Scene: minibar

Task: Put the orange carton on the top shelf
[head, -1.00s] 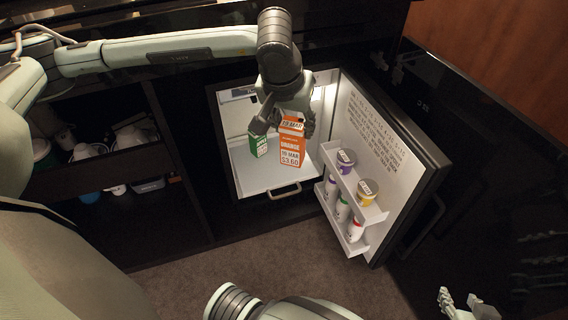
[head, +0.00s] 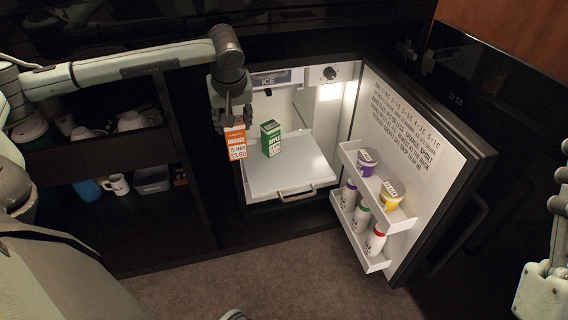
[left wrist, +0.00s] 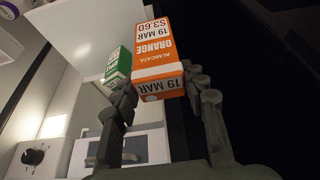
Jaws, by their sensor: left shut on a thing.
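The orange carton (head: 236,143) is held upright by my left gripper (head: 232,118) at the left side of the fridge opening in the head view. In the left wrist view the carton (left wrist: 157,60) sits between the two dark fingers (left wrist: 160,105), which are shut on it. A white shelf (head: 290,172) with a front handle lies inside the open fridge. A green carton (head: 270,138) stands upright on it near the left side. The green carton also shows behind the orange one in the left wrist view (left wrist: 117,66).
The fridge door (head: 420,150) stands open to the right, with tubs and bottles in its racks. An ice compartment (head: 272,80) and a dial (head: 330,73) are at the top inside. The right part of the shelf is clear. A dark cupboard with cups (head: 117,184) is left.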

